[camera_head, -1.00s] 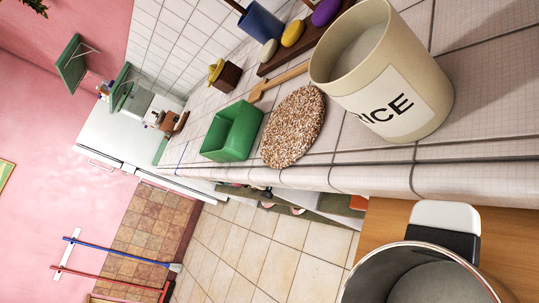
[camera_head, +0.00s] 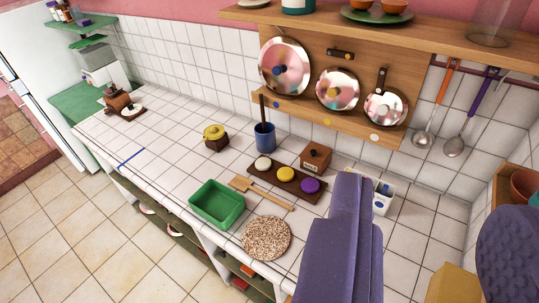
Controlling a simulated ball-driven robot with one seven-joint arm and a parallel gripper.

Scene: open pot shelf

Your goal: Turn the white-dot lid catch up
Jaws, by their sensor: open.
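Three shiny round lids lean on a wooden wall rack. The right lid (camera_head: 386,106) stands above a white dot (camera_head: 375,137) on the rack's ledge. A dark catch (camera_head: 382,79) by that lid's top has its long side near upright and overlaps the lid's upper rim. I cannot tell which end is its pivot. The middle lid (camera_head: 338,90) is above a yellow dot (camera_head: 327,121); a dark catch (camera_head: 340,53) above it lies nearly level. The left lid (camera_head: 284,66) is above a blue dot (camera_head: 276,103).
A ladle (camera_head: 423,138) and a skimmer (camera_head: 455,145) hang right of the lids. Below, the tiled counter (camera_head: 175,165) holds a blue jar (camera_head: 264,140), a green tray (camera_head: 217,204) and a round cork-like mat (camera_head: 266,238). A shelf with bowls (camera_head: 393,5) overhangs the lids.

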